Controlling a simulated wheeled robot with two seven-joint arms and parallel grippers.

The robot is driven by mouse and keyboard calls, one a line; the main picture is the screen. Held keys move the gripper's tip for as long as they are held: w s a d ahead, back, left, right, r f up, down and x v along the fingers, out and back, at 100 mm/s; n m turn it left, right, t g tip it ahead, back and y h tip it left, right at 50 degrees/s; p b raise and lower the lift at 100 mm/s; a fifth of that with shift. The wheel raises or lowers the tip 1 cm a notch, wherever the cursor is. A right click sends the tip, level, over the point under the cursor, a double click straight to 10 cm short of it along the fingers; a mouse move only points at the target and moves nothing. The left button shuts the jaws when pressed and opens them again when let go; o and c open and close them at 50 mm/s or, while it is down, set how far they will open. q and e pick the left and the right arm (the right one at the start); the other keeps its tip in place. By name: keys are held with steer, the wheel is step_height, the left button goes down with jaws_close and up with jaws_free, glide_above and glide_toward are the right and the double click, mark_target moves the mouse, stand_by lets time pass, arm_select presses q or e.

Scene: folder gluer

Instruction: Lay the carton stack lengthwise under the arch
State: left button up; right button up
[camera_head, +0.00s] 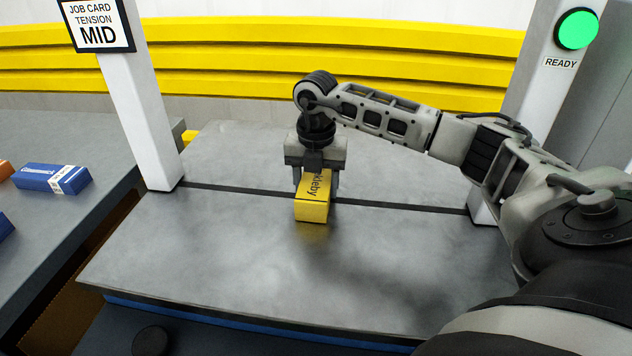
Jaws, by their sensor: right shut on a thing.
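The yellow carton stack (313,207) with dark lettering is at the middle of the grey metal bed, with its long side pointing from front to back, across the dark line on the bed. My right gripper (317,183) comes down over it from above and is shut on it, a finger on each side. The stack is at or just above the bed; I cannot tell if it touches. The arch shows as a white left post (140,110) and a right post (530,80); its top is out of view. My left gripper is not in view.
A job card (97,24) on the left post reads "TENSION MID". A green light (576,29) marked "READY" is on the right post. A blue carton (52,178) lies on the left table (60,235), with partly seen orange and blue ones. The bed's front (200,260) is clear.

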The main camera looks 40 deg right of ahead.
mark_target(316, 179)
steer(key=shift+f, duration=0.1)
steer(key=o, duration=1.1)
steer(key=shift+r, duration=0.25)
step_height(316, 179, up, 12)
steer(key=shift+f, duration=0.15)
